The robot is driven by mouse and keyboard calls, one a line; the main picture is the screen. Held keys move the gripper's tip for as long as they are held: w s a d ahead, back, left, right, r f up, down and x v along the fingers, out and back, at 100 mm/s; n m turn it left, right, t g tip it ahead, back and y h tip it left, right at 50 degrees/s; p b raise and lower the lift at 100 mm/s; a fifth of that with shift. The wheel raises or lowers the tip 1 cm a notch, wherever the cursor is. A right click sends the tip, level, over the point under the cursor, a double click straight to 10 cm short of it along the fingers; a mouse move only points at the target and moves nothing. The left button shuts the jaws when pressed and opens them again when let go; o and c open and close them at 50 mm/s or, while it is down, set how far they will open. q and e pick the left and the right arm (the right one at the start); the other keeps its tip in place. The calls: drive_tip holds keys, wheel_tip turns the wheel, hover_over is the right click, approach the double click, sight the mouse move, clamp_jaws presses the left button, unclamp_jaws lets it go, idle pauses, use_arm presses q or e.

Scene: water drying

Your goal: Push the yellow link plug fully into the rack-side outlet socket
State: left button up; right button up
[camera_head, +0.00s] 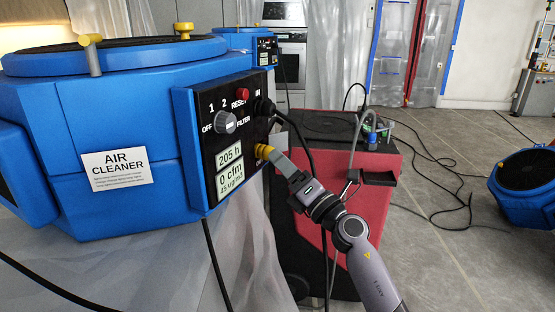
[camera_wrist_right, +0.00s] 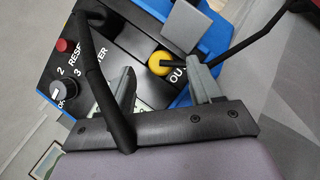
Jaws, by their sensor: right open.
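The yellow link plug (camera_head: 262,151) sits at the lower right edge of the black control panel (camera_head: 187,140) on the blue air cleaner (camera_head: 120,120). In the right wrist view the yellow plug (camera_wrist_right: 160,63) is against the panel beside the letters "OUT" (camera_wrist_right: 178,74), with a black cable at it. It covers the outlet socket, so its depth cannot be told. My right gripper (camera_head: 277,160) is at the plug. In its wrist view the grey fingers of the right gripper (camera_wrist_right: 163,84) are apart, with the plug just beyond the gap. My left gripper is not in view.
A black plug (camera_head: 263,106) with a cable is in the "IN" socket above. A black cable (camera_wrist_right: 92,75) crosses the wrist view close to the left finger. A red and black cart (camera_head: 385,225) stands behind my right arm. Cables (camera_head: 450,190) lie on the floor.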

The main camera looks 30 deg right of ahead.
drive_tip(key=v, duration=0.4)
idle(0.6)
drive_tip(key=s+a+f+m+g+h+p, duration=0.1)
drive_tip(key=s+a+f+m+g+p, duration=0.2)
drive_tip(key=s+f+m, duration=0.8)
drive_tip(key=s+a+f+m+g+h+p, duration=0.1)
drive_tip(key=s+a+f+m+g+p, duration=0.2)
drive_tip(key=s+a+f+m+g, duration=0.5)
drive_tip(key=s+a+f+m, duration=0.1)
drive_tip(key=s+f+m, duration=0.3)
drive_tip(key=f+m, duration=0.3)
drive_tip(key=shift+s+a+f, duration=0.15)
drive_tip(key=shift+s+f, duration=0.1)
drive_tip(key=shift+f, duration=0.75)
